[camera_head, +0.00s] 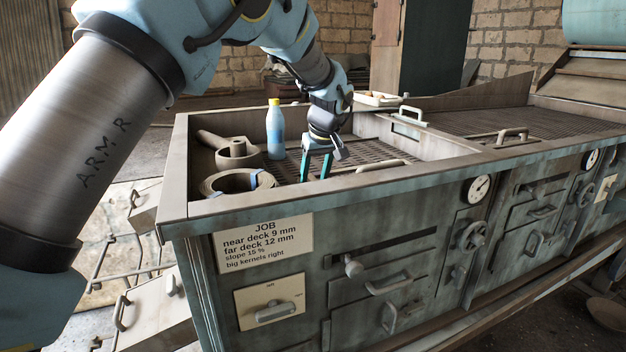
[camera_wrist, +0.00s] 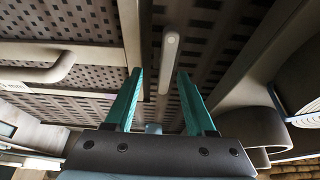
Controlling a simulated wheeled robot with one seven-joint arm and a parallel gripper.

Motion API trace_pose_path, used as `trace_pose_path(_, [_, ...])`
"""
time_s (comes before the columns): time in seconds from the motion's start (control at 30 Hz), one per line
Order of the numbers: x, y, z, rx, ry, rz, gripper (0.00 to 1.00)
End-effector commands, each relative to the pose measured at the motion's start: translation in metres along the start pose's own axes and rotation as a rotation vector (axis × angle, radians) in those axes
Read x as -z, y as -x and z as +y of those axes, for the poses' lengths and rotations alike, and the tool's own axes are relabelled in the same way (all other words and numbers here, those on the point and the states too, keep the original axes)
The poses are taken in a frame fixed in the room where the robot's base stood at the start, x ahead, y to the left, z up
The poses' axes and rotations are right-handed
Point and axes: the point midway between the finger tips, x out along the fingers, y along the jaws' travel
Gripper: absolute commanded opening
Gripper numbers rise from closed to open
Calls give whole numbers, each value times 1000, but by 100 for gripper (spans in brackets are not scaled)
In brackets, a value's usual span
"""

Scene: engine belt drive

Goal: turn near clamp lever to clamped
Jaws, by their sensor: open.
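My gripper (camera_head: 315,175) points down inside the near bay of the machine, its two teal fingers apart with nothing between them. In the wrist view, the open gripper (camera_wrist: 160,75) faces a pale, slim bar (camera_wrist: 170,52) with rounded ends, apparently the near clamp lever. The bar lies above the perforated deck, beyond the fingertips and slightly nearer the right finger. No contact with it is visible. I cannot pick the bar out in the head view, and its clamped or unclamped state cannot be told.
A blue bottle (camera_head: 275,130), a grey cylindrical part with a handle (camera_head: 238,153) and a coiled belt (camera_head: 225,184) stand left of my gripper. A deck handle (camera_head: 382,165) lies to the right. The bay's front rim (camera_head: 350,183) is close to the fingers.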

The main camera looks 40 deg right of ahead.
Motion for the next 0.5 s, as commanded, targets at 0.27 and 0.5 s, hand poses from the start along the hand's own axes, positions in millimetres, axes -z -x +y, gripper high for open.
trace_pose_path(0.27, [0,-30,-1,1,0,-1,55])
trace_pose_path(0.5, [0,-34,0,-1,0,0,55])
